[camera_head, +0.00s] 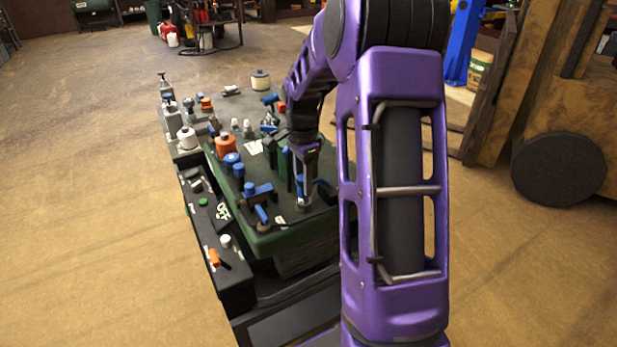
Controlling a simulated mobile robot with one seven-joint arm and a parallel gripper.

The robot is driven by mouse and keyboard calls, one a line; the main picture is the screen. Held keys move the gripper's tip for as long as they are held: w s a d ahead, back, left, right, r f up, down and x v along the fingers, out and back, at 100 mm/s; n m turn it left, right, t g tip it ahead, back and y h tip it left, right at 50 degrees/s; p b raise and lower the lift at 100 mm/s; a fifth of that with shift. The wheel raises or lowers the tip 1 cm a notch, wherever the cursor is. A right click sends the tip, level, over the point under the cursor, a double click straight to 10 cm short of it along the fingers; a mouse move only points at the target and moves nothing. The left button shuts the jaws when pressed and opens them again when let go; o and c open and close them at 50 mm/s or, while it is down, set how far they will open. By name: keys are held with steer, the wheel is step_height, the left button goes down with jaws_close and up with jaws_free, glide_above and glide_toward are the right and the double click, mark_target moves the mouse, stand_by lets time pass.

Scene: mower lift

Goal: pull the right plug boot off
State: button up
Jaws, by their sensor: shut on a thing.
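My gripper (304,198) points down at the right part of the green mower deck (295,237). Its jaws are shut low over the deck, on what appears to be the right plug boot; the boot is small and mostly hidden by the jaws. I cannot tell whether it is still seated on its plug.
A black tray (231,283) with small parts runs along the deck's left side. An orange-topped jar (226,146) and a white spool (187,138) stand farther back. A wooden frame with a dark wheel (558,168) is at right. The floor at left is clear.

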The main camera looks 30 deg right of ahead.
steer(key=shift+d+r+p, duration=0.7)
steer(key=shift+r+p, duration=0.1)
steer(key=shift+r, duration=0.1)
steer(key=shift+d+r+p, duration=0.5)
steer(key=shift+d, duration=0.15)
steer(key=shift+w+d+r+p, duration=0.1)
steer(key=shift+d+r+p, duration=0.3)
steer(key=shift+d, duration=0.35)
steer(key=shift+d+r+p, duration=0.3)
steer(key=shift+d+p, duration=0.1)
steer(key=shift+d, duration=0.35)
steer(key=shift+d+r+p, duration=0.1)
steer(key=shift+d+p, duration=0.25)
steer(key=shift+d, duration=1.3)
steer(key=d, duration=0.2)
steer(key=shift+w+d+f, duration=0.1)
steer(key=shift+d+f, duration=0.2)
steer(key=shift+d, duration=0.05)
steer(key=o, duration=0.8)
